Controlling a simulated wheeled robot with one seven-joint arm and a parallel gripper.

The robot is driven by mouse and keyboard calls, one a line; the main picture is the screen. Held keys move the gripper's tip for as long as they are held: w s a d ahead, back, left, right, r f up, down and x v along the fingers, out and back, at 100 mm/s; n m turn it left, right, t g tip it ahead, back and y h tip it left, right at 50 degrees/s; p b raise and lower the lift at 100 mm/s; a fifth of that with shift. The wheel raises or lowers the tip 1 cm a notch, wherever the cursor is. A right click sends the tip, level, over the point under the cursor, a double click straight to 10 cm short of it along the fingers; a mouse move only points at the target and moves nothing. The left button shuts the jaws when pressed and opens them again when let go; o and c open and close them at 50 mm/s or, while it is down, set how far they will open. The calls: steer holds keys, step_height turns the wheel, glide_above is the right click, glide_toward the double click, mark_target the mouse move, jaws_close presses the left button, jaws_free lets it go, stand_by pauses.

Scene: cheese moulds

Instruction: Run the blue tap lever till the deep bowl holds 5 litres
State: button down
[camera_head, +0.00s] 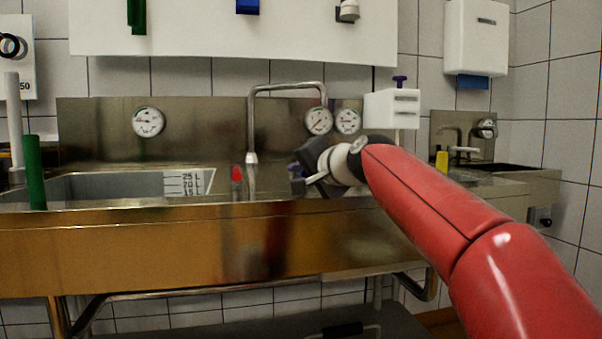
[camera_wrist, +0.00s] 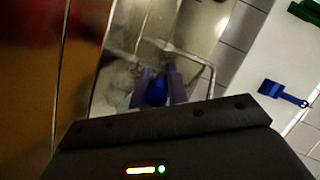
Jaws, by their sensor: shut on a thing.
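My gripper (camera_head: 300,171) is at the steel counter beside the tap, with my red arm reaching in from the right. In the wrist view its two fingers (camera_wrist: 158,90) are closed around the blue tap lever (camera_wrist: 157,92). In the head view only a small bluish patch of the lever (camera_head: 296,172) shows by the fingers. The arched steel spout (camera_head: 288,87) stands behind. A sink bowl (camera_head: 110,186) with a litre scale (camera_head: 188,182) on its wall is at left. I cannot see its water level, nor whether water runs.
A red tap lever (camera_head: 237,175) stands left of my gripper. Round dials (camera_head: 148,121) are on the steel backsplash. A green upright object (camera_head: 35,172) stands at the bowl's left. A white box (camera_head: 392,108) hangs behind my wrist, and a smaller basin (camera_head: 495,168) is at right.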

steer(key=shift+f, duration=0.1)
steer(key=shift+w+d+b, duration=0.15)
steer(key=shift+d+b, duration=0.05)
steer(key=shift+b, duration=0.2)
steer(key=shift+d+n+g+y+b, duration=0.25)
steer(key=shift+n+g+y+b, duration=0.05)
steer(key=shift+n+g+y, duration=0.35)
steer(key=c, duration=1.4)
jaws_free()
steer(key=shift+o, duration=0.2)
steer(key=b+v, duration=0.1)
steer(key=v, duration=0.6)
steer(key=shift+s+d+b, duration=0.25)
steer(key=shift+d+b, duration=0.05)
